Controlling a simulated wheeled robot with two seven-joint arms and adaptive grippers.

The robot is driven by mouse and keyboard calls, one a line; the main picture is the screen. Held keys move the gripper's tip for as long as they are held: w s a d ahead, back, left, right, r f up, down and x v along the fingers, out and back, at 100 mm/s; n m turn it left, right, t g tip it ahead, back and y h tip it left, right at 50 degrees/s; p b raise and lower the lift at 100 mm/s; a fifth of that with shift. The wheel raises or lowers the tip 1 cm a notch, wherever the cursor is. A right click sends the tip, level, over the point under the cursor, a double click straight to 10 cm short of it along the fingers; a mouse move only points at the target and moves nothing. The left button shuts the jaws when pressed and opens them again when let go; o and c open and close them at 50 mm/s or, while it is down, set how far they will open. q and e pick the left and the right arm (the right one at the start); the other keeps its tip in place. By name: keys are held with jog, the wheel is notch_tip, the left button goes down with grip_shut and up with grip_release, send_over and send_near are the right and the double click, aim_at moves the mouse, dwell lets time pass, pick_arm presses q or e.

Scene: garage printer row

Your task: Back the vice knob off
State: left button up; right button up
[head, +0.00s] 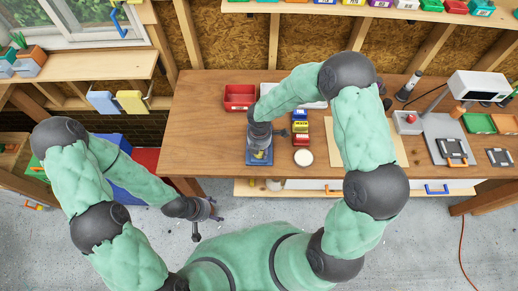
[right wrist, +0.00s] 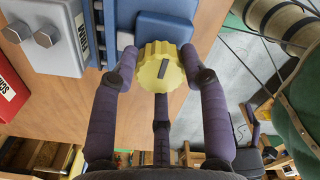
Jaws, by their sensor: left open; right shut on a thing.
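The blue vice (head: 259,157) sits at the front edge of the wooden workbench, partly hidden under my right wrist. Its ridged yellow knob (right wrist: 163,70) has a dark mark on its face and shows in the middle of the right wrist view. My right gripper (right wrist: 160,58) is shut on the knob, with a finger on its left and right sides and a third finger below. The blue vice body (right wrist: 168,24) stands just behind the knob. My left gripper (head: 206,226) is open and empty, low over the floor in front of the bench.
On the workbench (head: 212,120) a red bin (head: 240,96), several small coloured boxes (head: 300,127) and a round white-topped container (head: 303,157) stand near the vice. A tan board (head: 390,150) lies to the right. The grey floor (head: 235,205) before the bench is clear.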

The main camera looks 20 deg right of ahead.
jog(key=shift+s+d, duration=0.1)
jog(key=o, duration=0.9)
jog(key=shift+c, duration=0.2)
jog(key=o, duration=0.3)
jog(key=shift+d, duration=0.1)
jog(key=shift+r, duration=0.3)
notch_tip(320, 180, up, 11)
jog(key=shift+r, duration=0.2)
